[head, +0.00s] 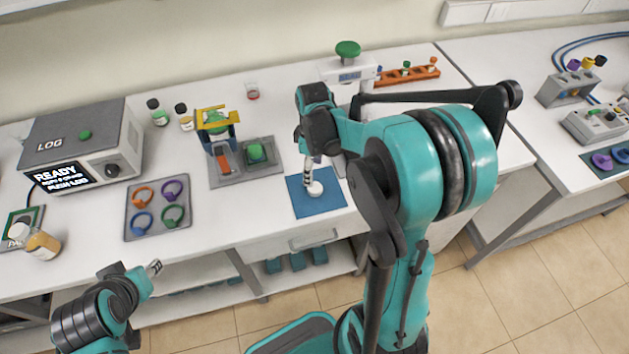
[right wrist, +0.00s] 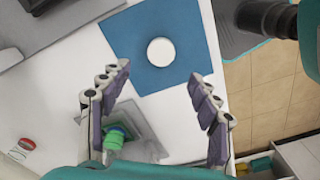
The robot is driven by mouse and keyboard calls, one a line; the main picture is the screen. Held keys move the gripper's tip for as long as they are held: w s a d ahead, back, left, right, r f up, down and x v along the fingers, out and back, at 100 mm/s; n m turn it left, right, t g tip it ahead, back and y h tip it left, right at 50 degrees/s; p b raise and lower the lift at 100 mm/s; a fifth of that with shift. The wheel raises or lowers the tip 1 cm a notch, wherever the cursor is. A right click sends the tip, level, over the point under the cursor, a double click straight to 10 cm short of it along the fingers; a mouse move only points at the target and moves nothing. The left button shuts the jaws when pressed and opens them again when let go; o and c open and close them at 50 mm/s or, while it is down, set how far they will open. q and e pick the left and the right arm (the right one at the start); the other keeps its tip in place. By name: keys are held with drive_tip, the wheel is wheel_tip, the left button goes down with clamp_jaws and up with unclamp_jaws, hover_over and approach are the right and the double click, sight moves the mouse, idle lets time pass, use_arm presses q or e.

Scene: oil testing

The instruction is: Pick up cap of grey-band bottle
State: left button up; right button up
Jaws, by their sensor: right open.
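A round white cap (head: 315,188) lies on the blue mat (head: 328,207) near the front edge of the bench. It also shows in the right wrist view (right wrist: 161,51), on the mat there (right wrist: 184,20). My right gripper (head: 308,172) is above the mat, close to the cap. In the right wrist view its fingers (right wrist: 160,76) are spread and empty, with the cap beyond the gap between them. My left gripper (head: 154,268) is low at the front left, away from the cap; its finger opening is unclear. I cannot make out a grey band on any bottle.
Small bottles (head: 157,112) stand at the back left. An amber bottle (head: 41,243) is at the far left. A grey tray (head: 137,232) holds coloured rings. A device with a green button (head: 255,153) sits left of the mat. A white press (head: 347,68) stands behind.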

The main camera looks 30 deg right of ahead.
sight(314, 187)
wheel_tip(314, 187, down, 8)
drive_tip(key=b, duration=0.2)
drive_tip(key=shift+s+d+r+b, duration=0.1)
drive_tip(key=shift+b, duration=0.25)
drive_tip(key=c, duration=0.9)
drive_tip(key=shift+r, duration=0.15)
